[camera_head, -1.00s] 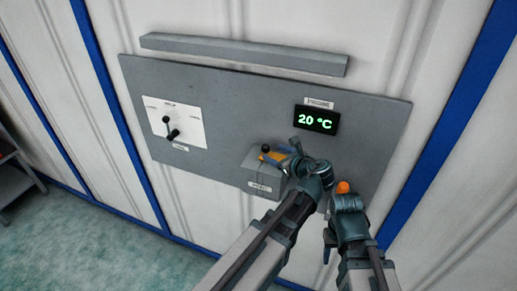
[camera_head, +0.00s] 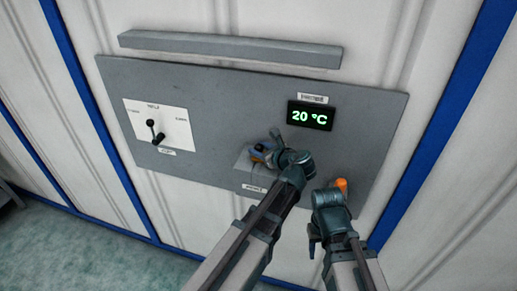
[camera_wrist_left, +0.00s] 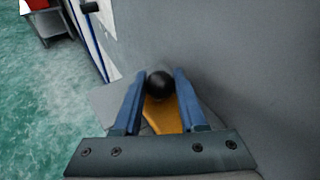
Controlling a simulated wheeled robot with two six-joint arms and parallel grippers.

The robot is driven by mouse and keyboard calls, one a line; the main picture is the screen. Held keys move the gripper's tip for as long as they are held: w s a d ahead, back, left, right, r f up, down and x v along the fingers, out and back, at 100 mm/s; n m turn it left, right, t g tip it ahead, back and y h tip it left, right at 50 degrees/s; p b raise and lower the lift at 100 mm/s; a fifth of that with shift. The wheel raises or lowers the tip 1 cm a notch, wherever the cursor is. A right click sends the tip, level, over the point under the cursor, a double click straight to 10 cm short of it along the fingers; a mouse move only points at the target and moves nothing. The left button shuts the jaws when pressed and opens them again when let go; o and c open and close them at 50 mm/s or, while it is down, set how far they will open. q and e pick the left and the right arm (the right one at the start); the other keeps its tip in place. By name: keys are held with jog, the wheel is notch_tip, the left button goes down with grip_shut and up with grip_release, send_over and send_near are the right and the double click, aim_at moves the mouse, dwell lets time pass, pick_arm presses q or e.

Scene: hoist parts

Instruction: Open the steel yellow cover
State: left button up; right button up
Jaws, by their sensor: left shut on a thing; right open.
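The steel yellow cover (camera_wrist_left: 162,115) shows in the left wrist view as a yellow strip with a black ball knob (camera_wrist_left: 160,84) at its far end. My left gripper (camera_wrist_left: 160,88) has its two blue fingers on either side of the knob and is shut on it. In the head view my left gripper (camera_head: 264,153) is at the grey box low on the wall panel and hides most of the cover. My right gripper (camera_head: 318,228) is to the right and lower, open; its fingers are hard to make out.
The grey panel (camera_head: 215,100) carries a green 20 °C display (camera_head: 311,115), a white plate with a black lever (camera_head: 152,124) at left, and an orange knob (camera_head: 341,184) close above my right gripper. A grey bar (camera_head: 230,48) runs above the panel.

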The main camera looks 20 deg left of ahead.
pick_arm(q)
grip_shut()
dwell(0.8)
